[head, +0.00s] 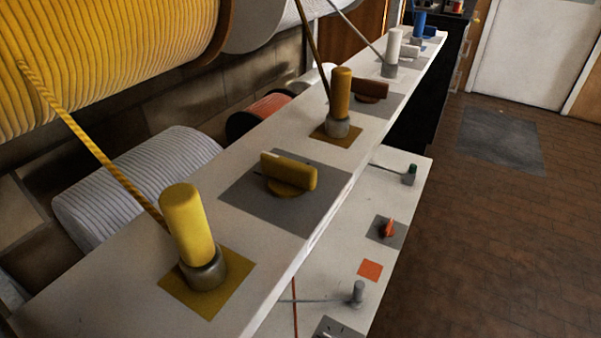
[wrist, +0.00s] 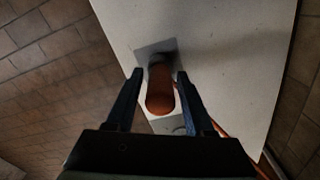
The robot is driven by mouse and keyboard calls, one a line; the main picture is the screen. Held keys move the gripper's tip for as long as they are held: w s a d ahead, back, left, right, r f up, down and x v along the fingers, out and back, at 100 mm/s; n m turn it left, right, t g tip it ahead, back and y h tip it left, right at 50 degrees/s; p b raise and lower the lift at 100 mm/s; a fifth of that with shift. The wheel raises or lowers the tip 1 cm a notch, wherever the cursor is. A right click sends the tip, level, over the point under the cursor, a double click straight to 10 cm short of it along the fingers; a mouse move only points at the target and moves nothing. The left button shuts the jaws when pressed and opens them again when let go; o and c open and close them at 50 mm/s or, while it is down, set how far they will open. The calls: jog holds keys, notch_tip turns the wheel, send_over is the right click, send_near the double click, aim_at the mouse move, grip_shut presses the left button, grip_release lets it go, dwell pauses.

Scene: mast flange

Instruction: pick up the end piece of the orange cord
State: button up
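The orange end piece (wrist: 160,92) stands on a grey plate (wrist: 152,48) on a pale shelf in the wrist view. My gripper (wrist: 159,75) is open, with one dark finger on each side of the end piece. Narrow gaps seem to show between the fingers and the piece, so I see no firm grip. The orange cord (wrist: 234,144) shows at the lower right of the wrist view, and a thin orange cord runs down past the lower shelf in the head view (head: 295,307). My gripper and the orange end piece cannot be made out in the head view.
The upper white shelf (head: 130,270) bears a yellow end piece (head: 182,226), an amber one (head: 341,95) and a white one (head: 393,46). The lower shelf holds a grey end piece (head: 358,292) and an orange knob (head: 388,229).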

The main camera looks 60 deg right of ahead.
grip_shut()
jog(key=shift+r, duration=0.1)
